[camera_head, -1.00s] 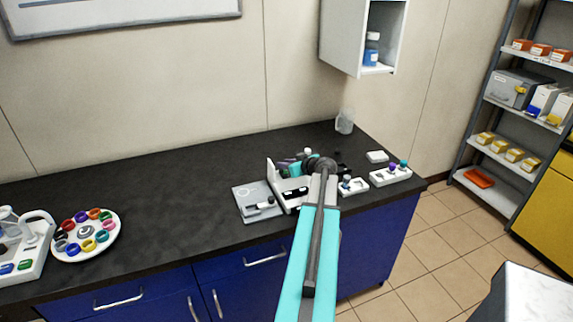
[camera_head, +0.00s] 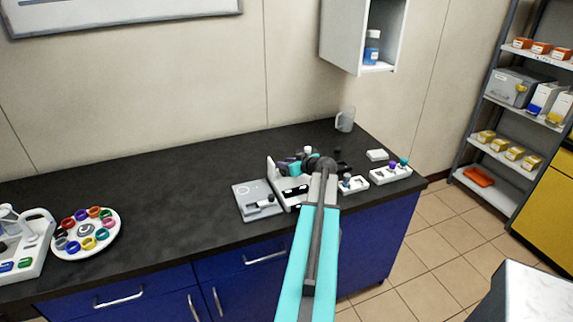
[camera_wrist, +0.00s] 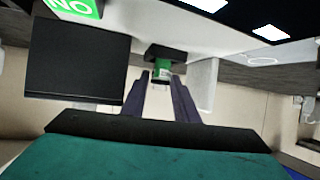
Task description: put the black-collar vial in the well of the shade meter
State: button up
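In the wrist view, the two dark purple fingers of my gripper (camera_wrist: 161,82) close in on a small vial (camera_wrist: 161,73) with a green and pale body. A wide black piece (camera_wrist: 166,52) adjoins the vial's far end. I cannot tell whether this is its collar or part of the well. In the head view, the white shade meter (camera_head: 272,172) stands on the bench, and my gripper (camera_head: 287,166) is just over it, partly hidden by my arm. The well is not clearly visible.
A dark screen (camera_wrist: 78,60) and green sign (camera_wrist: 75,6) are close in the wrist view. A grey plate (camera_head: 243,190) lies left of the meter. Racks (camera_head: 381,180) with capped vials and a clear mug (camera_head: 345,119) are to the right. The left-middle bench is clear.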

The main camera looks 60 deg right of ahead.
jog(key=shift+r, duration=0.15)
jog(key=shift+s+a, duration=0.15)
jog(key=shift+s, duration=0.2)
jog(key=b+v, duration=0.3)
jog(key=v, duration=0.8)
jog(key=shift+s+r, duration=0.1)
jog(key=shift+s, duration=0.05)
jog(key=shift+s, duration=0.15)
